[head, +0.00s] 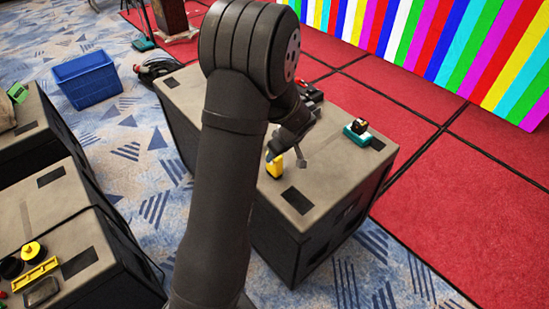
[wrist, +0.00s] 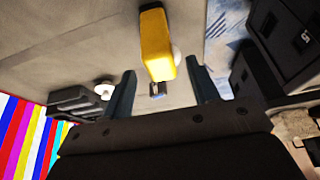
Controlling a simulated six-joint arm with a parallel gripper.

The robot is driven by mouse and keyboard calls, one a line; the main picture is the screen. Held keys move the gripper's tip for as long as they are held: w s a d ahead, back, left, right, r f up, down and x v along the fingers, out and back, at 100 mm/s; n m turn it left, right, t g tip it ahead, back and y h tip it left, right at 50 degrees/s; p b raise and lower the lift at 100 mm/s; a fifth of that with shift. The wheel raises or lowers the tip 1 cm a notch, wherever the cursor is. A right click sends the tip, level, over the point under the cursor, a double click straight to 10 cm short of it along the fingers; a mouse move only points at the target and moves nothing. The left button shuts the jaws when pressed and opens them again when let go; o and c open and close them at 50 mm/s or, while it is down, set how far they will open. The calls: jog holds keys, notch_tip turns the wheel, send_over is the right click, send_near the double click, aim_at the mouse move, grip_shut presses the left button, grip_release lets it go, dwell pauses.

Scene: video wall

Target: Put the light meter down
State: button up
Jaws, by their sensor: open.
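The light meter is a yellow body (head: 275,166) on the grey top of the dark case (head: 325,190), near its front left side. My gripper (wrist: 164,88) is open, with one dark finger on each side of the meter's near end and visible gaps to both. In the head view my gripper (head: 274,150) is right at the meter, and my arm hides part of the case top.
A teal and black item (head: 358,132) stands at the case's right end. Dark gear (head: 310,92) lies near its back edge. A blue crate (head: 86,80) is on the carpet. Other cases at left carry a yellow tray (head: 36,276) and small items. The striped video wall (head: 440,45) stands behind.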

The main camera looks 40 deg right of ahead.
aim_at(274, 165)
jog(key=v, duration=0.5)
jog(key=shift+r, duration=0.1)
jog(key=x, duration=1.2)
jog(key=shift+r, duration=1.05)
jog(key=shift+f, duration=0.1)
